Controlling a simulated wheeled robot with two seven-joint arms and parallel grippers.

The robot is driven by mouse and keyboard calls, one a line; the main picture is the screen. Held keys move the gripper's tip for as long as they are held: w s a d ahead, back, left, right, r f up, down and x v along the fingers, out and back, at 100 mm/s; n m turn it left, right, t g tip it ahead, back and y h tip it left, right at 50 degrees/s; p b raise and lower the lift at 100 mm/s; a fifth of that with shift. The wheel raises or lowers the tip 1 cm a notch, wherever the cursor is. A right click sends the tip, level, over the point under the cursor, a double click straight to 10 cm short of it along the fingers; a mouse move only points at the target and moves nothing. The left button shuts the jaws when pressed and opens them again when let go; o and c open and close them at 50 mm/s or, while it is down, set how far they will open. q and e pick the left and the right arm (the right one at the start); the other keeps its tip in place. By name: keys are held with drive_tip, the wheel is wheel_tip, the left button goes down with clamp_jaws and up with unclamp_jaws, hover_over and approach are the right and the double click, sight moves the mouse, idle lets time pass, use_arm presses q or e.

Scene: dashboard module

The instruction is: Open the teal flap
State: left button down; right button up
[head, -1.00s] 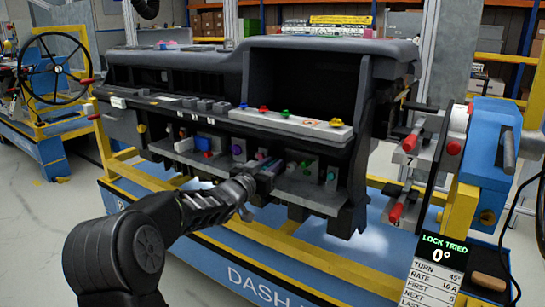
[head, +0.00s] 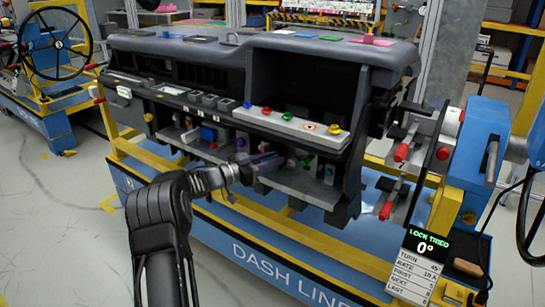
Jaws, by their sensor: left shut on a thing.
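The dark grey dashboard module (head: 225,62) stands tilted on its stand. Its lower ledge carries a row of small coloured fittings. My left gripper (head: 266,161) reaches in from the lower left to the middle of that ledge. It is shut on a small part there, which the fingers mostly hide. A dull teal and purple patch shows at the fingertips, but I cannot tell whether it is the teal flap or whether the flap is open. A small teal fitting (head: 329,172) sits further right on the ledge. My right gripper is not in view.
A white strip with coloured knobs (head: 290,121) runs above the ledge. The yellow stand rail (head: 285,240) runs below.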

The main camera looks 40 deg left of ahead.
use_arm(q)
drive_tip(key=shift+a+r, duration=0.2)
drive_tip(key=shift+a, duration=0.1)
drive_tip(key=c, duration=1.4)
unclamp_jaws()
drive_tip(key=shift+o, duration=0.5)
drive_tip(key=shift+f, duration=0.1)
drive_tip(key=shift+d, duration=0.1)
drive_tip(key=v, duration=0.7)
drive_tip(key=shift+s+a, duration=0.2)
drive_tip(key=shift+s, duration=0.15)
